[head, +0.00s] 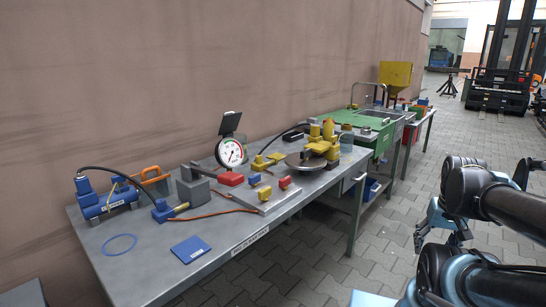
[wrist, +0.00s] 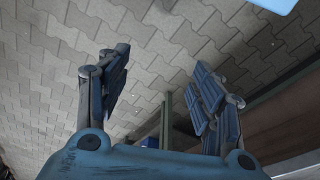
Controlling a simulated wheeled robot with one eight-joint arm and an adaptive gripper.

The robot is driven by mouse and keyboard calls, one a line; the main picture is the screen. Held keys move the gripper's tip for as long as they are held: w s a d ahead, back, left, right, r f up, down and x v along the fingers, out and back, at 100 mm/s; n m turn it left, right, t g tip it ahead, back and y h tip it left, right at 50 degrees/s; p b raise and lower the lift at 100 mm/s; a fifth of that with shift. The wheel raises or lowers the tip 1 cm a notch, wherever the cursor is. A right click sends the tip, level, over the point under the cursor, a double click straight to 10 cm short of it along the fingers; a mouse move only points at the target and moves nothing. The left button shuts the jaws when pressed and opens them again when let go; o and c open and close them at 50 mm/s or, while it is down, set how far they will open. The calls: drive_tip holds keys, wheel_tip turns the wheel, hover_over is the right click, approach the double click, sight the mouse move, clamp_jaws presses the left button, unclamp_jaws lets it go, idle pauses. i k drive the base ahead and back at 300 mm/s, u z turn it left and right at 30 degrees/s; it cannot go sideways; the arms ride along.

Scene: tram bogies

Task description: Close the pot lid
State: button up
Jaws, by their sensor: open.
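No pot with a lid can be made out for certain. On the grey workbench (head: 140,262), a dark square flap (head: 230,123) stands tilted up above a round white dial gauge (head: 231,153). A round grey metal disc (head: 306,161) lies farther right, beside a yellow device (head: 325,140); I cannot tell whether it is a lid. My gripper (head: 440,243) is at the right, over the paved floor and well apart from the bench. In the wrist view my gripper (wrist: 163,88) is open and empty, with paving between its fingers.
A forklift (head: 500,75) is at the far right. The paved floor before the bench is clear.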

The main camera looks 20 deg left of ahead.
sight(230, 121)
drive_tip(key=u, duration=1.6)
drive_tip(key=k, duration=1.1)
drive_tip(key=z, duration=0.55)
drive_tip(key=i, duration=0.95)
drive_tip(key=u, duration=0.45)
drive_tip(key=i, duration=0.85)
drive_tip(key=u, duration=0.25)
